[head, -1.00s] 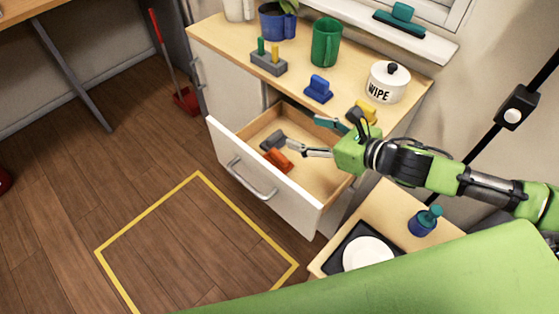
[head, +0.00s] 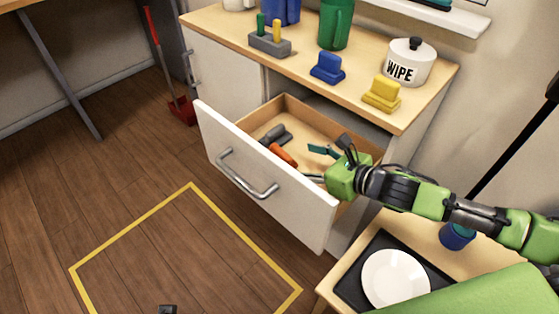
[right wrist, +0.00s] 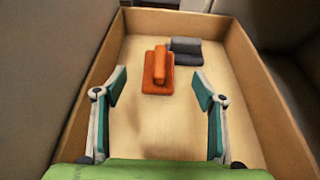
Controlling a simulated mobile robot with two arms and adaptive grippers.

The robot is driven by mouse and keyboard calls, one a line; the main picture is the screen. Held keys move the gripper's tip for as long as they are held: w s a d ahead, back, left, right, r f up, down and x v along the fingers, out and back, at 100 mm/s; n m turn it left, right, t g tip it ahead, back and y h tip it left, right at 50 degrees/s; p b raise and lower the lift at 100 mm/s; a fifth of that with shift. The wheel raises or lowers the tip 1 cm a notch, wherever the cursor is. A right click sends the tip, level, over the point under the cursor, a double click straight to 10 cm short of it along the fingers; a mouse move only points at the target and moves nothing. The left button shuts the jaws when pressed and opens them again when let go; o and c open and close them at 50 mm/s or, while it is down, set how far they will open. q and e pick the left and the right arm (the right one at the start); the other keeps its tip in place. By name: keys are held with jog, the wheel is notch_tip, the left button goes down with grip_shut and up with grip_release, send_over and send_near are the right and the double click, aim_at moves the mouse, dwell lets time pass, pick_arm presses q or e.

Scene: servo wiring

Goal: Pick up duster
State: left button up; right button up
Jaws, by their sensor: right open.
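No thing is labelled duster; block-shaped pieces with raised handles lie in the open drawer and on the counter. In the drawer are an orange one (head: 283,154) and a dark grey one (head: 274,134). In the right wrist view the orange one (right wrist: 158,70) lies ahead, between the finger lines, with the grey one (right wrist: 186,50) just behind it. My right gripper (head: 316,164) is over the drawer, right of the orange piece. In the right wrist view (right wrist: 160,90) its fingers are spread wide with nothing between them.
The drawer's walls (right wrist: 262,95) flank my right gripper. On the counter (head: 222,27) stand a blue block (head: 327,68), a yellow block (head: 381,94), a WIPE pot (head: 410,64) and a green mug (head: 335,25). A plate (head: 395,278) lies at lower right.

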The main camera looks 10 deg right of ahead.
aim_at(275, 150)
jog(key=x, duration=0.5)
jog(key=shift+w+a+f+b, duration=0.1)
jog(key=shift+w+a+b, duration=0.05)
jog(key=shift+b, duration=0.15)
jog(key=shift+b+x, duration=0.65)
jog(key=shift+x, duration=2.1)
pick_arm(q)
notch_tip(275, 150, up, 7)
jog(key=shift+s, duration=0.15)
jog(key=shift+a+f, duration=0.1)
pick_arm(e)
jog(key=c, duration=1.3)
